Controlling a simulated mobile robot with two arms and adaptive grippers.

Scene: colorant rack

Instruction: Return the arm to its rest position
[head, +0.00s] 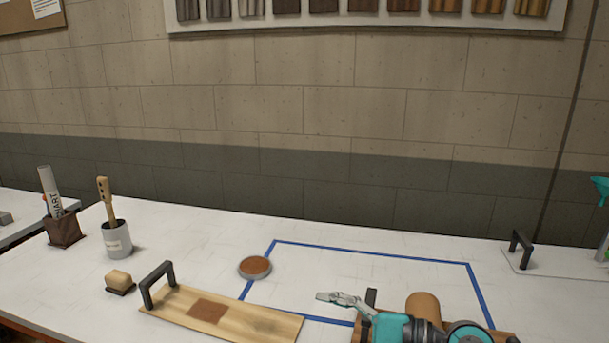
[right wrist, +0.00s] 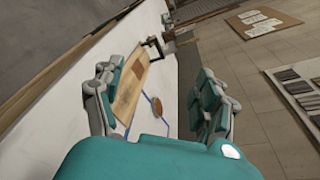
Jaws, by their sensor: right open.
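My right gripper (head: 332,298) is at the front of the bench in the head view, its arm coming in from the lower right. It points left above the front edge of the blue-lined rectangle (head: 372,249). In the right wrist view the two fingers of my right gripper (right wrist: 163,92) stand wide apart with nothing between them. A wooden board (head: 268,320) with a black handle and a brown patch lies left of the gripper; it also shows in the right wrist view (right wrist: 130,92). My left gripper is not in view.
A round tin of brown material (head: 255,268) sits at the rectangle's left edge. A brown cylinder (head: 424,305) stands close behind my right arm. The rectangle's back half is clear.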

